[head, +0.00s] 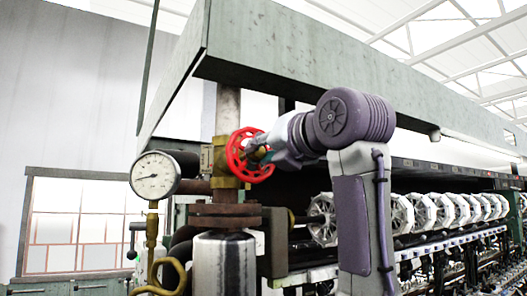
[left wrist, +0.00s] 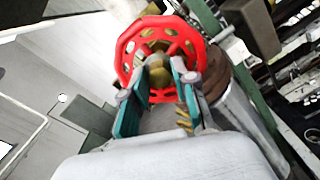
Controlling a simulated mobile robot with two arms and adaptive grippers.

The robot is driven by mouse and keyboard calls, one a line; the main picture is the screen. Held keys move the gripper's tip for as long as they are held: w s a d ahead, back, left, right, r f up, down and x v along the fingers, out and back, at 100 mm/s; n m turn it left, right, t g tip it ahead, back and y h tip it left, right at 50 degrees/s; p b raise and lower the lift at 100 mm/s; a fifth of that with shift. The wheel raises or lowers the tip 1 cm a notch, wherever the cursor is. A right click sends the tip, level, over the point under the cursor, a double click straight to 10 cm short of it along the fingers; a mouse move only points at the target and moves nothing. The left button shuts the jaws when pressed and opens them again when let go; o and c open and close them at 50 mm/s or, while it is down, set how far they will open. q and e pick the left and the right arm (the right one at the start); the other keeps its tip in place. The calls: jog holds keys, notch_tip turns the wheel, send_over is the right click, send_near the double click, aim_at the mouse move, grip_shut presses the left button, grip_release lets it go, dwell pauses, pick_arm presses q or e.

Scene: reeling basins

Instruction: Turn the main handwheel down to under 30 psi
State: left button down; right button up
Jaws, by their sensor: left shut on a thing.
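The red handwheel (head: 234,152) sits on a brass valve body (head: 221,162) on a vertical pipe. In the left wrist view the handwheel (left wrist: 126,55) faces me, with a brass hub at its centre. My left gripper (head: 266,152) is at the wheel's face, its fingers on either side of the hub and shut on the wheel; the contact is partly hidden in the head view. A round white pressure gauge (head: 155,175) is left of the valve. Its dark needle points nearly left; its figures are too small to read. My right gripper is in neither view.
A brass pipe (head: 152,225) runs below the gauge. A rusty flange (head: 225,216) and a metal cylinder (head: 224,262) stand under the valve. A green beam (head: 300,50) passes overhead. A row of white reels (head: 445,212) runs off to the right.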

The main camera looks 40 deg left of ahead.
pick_arm(q)
jog(key=n, duration=0.5)
jog(key=shift+f, duration=0.1)
jog(key=n, duration=0.3)
jog(key=shift+n, duration=0.4)
jog(key=c, duration=1)
grip_release()
jog(key=shift+c, duration=0.2)
jog(key=v, duration=0.7)
